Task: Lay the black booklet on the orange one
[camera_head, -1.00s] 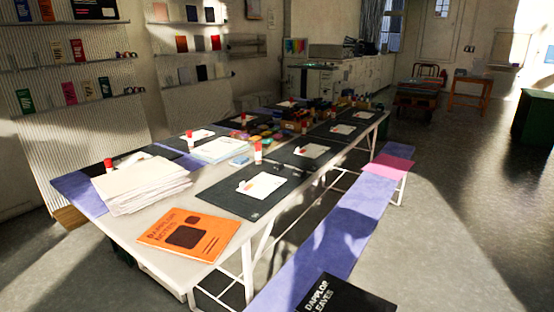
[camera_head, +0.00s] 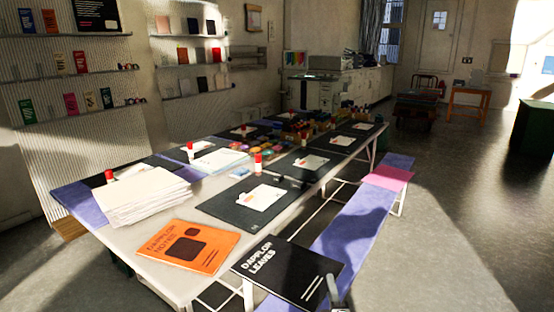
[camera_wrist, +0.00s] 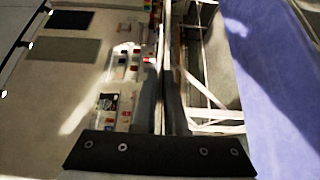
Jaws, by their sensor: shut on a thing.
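The black booklet (camera_head: 292,268), with white lettering "DAPPLOR LEAVES", shows at the lower middle of the head view. My gripper (camera_head: 334,287) is shut on its right edge and holds it out flat or nearly so. The orange booklet (camera_head: 186,262), lettered "DAPPLOR NOTES" with a dark patch, lies flat on the near end of the table (camera_head: 126,236). The black booklet is just right of the orange one in the picture, apart from it. Its height above the table is hard to tell. In the wrist view a dark bar with round studs fills the bottom; I cannot tell what it is.
A stack of white paper (camera_head: 143,197) stands behind the orange booklet. A dark mat (camera_head: 234,214) with a white card (camera_head: 259,198) lies beyond it. A purple bench (camera_head: 352,224) with a pink sheet (camera_head: 389,178) runs along the table's right side.

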